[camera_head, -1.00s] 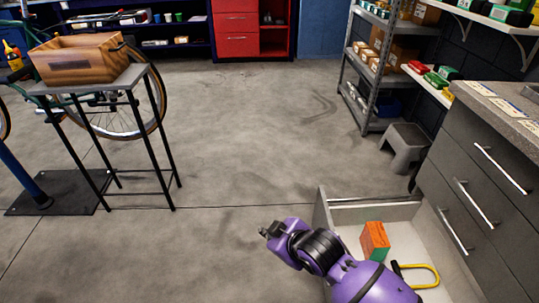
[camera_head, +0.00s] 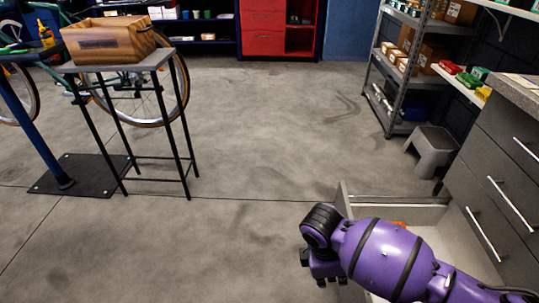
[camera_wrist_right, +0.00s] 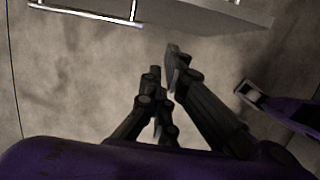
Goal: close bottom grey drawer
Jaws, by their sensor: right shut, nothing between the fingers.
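The bottom grey drawer (camera_head: 425,213) is pulled out from the grey cabinet (camera_head: 490,165) at the lower right of the head view. My right arm crosses over it and hides much of its inside. My right gripper (camera_head: 326,281) points down just left of the drawer's front, above the floor. In the right wrist view the gripper (camera_wrist_right: 163,72) is shut and empty. A drawer front (camera_wrist_right: 215,14) and a bar handle (camera_wrist_right: 85,14) lie along the top of that view, apart from the fingertips. My left gripper is not in view.
An orange box (camera_head: 399,224) shows a little inside the drawer. A grey step stool (camera_head: 432,148) and metal shelving (camera_head: 384,100) stand behind it. A black-legged stand (camera_head: 150,62) with a wooden crate (camera_head: 108,42) is at left. The middle floor is clear.

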